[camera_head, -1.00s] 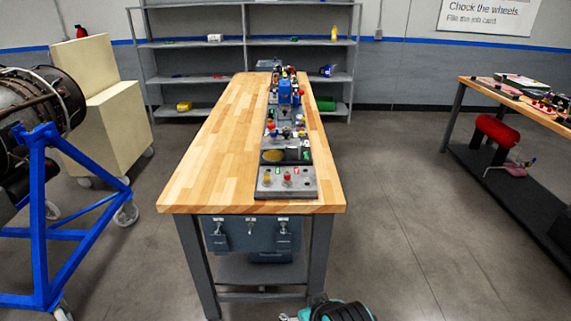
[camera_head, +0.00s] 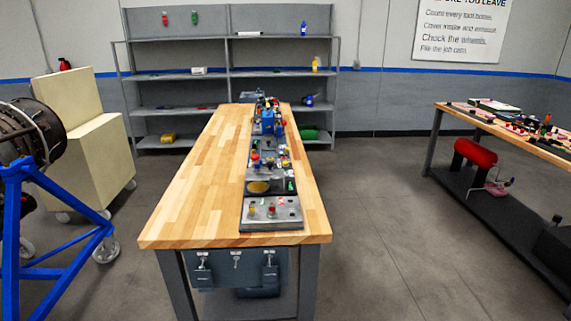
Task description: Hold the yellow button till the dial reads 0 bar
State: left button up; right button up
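A grey control panel (camera_head: 285,213) lies at the near end of the wooden workbench, with small knobs or buttons on it. One small knob (camera_head: 252,209) on its left looks yellowish, and a red one (camera_head: 271,210) is beside it. I cannot tell which of these is the yellow button. No dial face can be read at this distance. Neither of my grippers is in view.
The wooden workbench (camera_head: 205,180) is bare on its left half. A blue stand (camera_head: 45,230) with an engine and a cream cart (camera_head: 105,155) are at left. A second bench (camera_head: 500,130) is at right, shelves (camera_head: 180,92) behind. The floor (camera_head: 375,220) between benches is clear.

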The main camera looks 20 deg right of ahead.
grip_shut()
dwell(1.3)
